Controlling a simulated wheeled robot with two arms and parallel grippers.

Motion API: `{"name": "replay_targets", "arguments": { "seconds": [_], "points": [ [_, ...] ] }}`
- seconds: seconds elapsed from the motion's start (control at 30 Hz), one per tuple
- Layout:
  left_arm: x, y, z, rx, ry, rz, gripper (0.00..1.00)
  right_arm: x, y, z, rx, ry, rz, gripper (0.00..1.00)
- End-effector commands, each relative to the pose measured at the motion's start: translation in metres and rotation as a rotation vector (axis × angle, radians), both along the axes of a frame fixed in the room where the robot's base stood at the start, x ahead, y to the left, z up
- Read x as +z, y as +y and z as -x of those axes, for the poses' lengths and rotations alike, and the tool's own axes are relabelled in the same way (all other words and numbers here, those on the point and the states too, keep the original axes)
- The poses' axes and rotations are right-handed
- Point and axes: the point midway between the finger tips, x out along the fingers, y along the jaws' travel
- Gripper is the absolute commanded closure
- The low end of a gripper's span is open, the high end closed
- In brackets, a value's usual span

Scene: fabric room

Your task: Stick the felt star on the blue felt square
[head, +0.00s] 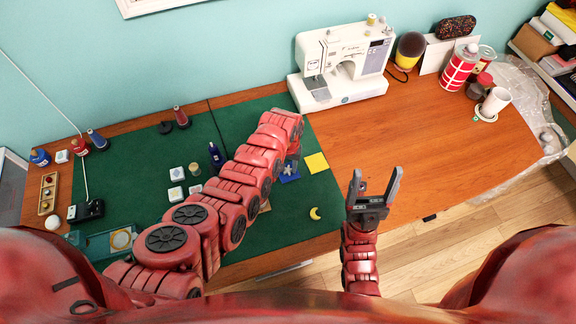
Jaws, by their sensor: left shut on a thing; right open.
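The blue felt square (291,178) lies on the green mat, partly covered by my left arm and gripper. A small pale shape, which looks like the felt star (287,169), shows over the blue square at my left gripper (292,158). My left gripper points down there and is shut on it; its fingertips are mostly hidden by my arm. I cannot tell whether the star touches the square. My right gripper (376,174) is open and empty, in front of the table's edge.
A yellow square (317,163) lies right of the blue one, and a yellow moon (315,213) lies nearer. A white sewing machine (343,62) stands behind. White blocks, spools and a wooden tray (48,193) are at the left. The wooden tabletop (430,130) at right is largely clear.

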Motion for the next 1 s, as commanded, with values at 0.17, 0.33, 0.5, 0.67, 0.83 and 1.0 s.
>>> {"name": "replay_targets", "arguments": {
  "seconds": [0.17,0.33,0.5,0.67,0.83,1.0],
  "points": [
    [-0.0007,0.0003,0.0006,0.000,0.002,0.000,1.00,-0.0002,0.0000,0.0000,0.000,0.000,0.000,0.26],
    [-0.0008,0.0003,0.0008,0.000,0.002,0.000,1.00,-0.0002,0.0000,0.0000,0.000,0.000,0.000,0.26],
    [-0.0007,0.0003,0.0006,0.000,0.002,0.000,0.30,-0.0001,0.0000,0.0000,0.000,0.000,0.000,0.26],
    [-0.0005,0.0002,0.0005,0.000,0.001,0.000,0.26,-0.0001,0.0000,0.0000,0.000,0.000,0.000,0.26],
    [-0.0001,0.0002,0.0003,0.000,0.001,0.000,0.26,-0.0002,0.0000,0.0000,0.000,0.000,0.000,0.26],
    [0.0057,-0.0004,-0.0010,-0.001,-0.003,0.001,0.26,-0.0014,0.0000,0.0000,0.000,0.000,0.000,0.26]
  ]
}}
